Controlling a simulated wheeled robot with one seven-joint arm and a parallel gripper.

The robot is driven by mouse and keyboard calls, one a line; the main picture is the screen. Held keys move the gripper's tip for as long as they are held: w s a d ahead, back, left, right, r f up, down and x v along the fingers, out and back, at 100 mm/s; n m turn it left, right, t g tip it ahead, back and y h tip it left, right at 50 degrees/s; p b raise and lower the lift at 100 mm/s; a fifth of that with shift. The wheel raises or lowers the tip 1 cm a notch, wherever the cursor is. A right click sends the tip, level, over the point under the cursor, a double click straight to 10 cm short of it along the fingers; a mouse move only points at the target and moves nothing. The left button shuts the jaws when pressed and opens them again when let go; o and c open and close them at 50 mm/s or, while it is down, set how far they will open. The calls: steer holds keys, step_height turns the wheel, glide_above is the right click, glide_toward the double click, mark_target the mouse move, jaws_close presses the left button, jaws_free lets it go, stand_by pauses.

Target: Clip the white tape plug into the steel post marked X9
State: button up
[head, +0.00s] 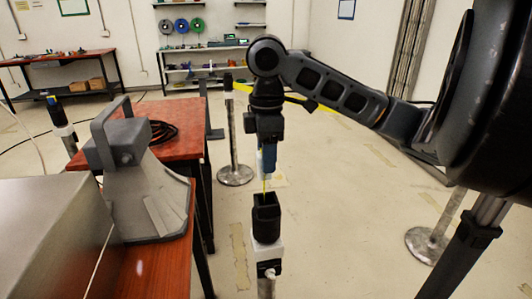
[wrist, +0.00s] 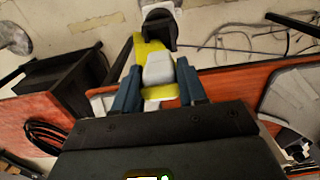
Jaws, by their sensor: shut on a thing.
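My gripper (head: 268,160) points straight down in the head view, above a near post with an open black head (head: 266,218) and a white collar (head: 267,255). My gripper (wrist: 158,95) is shut on the white tape plug (wrist: 158,69), which sits between its blue fingers in the wrist view. Yellow tape (wrist: 149,50) shows beside the plug. In the head view a thin yellow strip (head: 265,186) shows between the fingers and the black head. I cannot tell whether the plug touches the head. No X9 marking is readable.
A red table (head: 165,272) with a grey megaphone-like device (head: 150,190) stands close on the left. A steel post (head: 234,140) behind has yellow tape (head: 335,112) running right. Another post (head: 62,120) stands far left.

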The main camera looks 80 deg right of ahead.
steer(key=shift+s+d+f+b, duration=0.1)
steer(key=shift+f+b, duration=1.4)
steer(key=shift+f, duration=0.55)
steer(key=shift+s+f+b, duration=0.1)
steer(key=shift+f+b, duration=1.35)
steer(key=shift+f, duration=0.55)
steer(key=shift+f, duration=0.2)
steer(key=shift+r+p, duration=0.85)
steer(key=shift+p, duration=0.2)
stand_by(1.3)
steer(key=shift+f+b, duration=0.3)
steer(key=shift+f, duration=0.15)
stand_by(1.0)
